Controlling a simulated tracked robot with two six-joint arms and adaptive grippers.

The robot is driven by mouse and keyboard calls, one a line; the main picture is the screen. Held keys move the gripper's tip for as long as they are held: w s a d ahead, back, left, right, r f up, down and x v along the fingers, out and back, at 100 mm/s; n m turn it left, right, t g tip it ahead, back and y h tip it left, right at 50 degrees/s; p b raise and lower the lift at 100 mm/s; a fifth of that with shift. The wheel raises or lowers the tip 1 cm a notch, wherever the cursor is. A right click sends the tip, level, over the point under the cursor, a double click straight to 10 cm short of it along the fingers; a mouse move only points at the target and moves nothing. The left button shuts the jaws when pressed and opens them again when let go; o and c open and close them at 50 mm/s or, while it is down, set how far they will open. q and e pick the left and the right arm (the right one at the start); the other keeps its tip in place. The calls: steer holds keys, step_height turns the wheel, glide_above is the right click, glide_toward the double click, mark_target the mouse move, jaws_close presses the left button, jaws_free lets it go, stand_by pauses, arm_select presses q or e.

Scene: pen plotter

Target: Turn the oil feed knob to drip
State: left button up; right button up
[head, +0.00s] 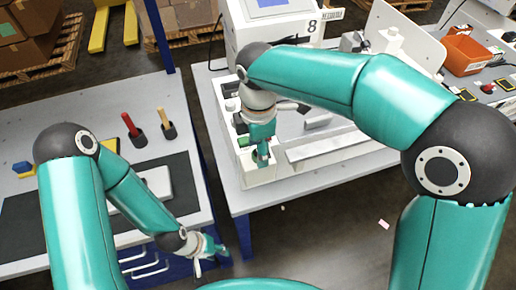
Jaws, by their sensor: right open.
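My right gripper (262,153) points down over the near end of the white machine (262,176) on the right table. It is open, with its fingertips at a small dark green-rimmed spot on top of the machine's near block. The oil feed knob cannot be made out clearly; the gripper and wrist cover much of that area. Any drip marking is too small to read. My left gripper (213,250) hangs low by the right edge of the left table, away from the machine. Its finger opening is too small to judge.
The left table (90,100) holds a red-handled tool (131,128), a yellow-handled tool (165,122) and a dark mat. A white unit marked 8 (285,25) stands behind the machine. An orange bin (466,55) stands at the back right. A gap separates the tables.

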steer(key=shift+f, duration=0.45)
jaws_close()
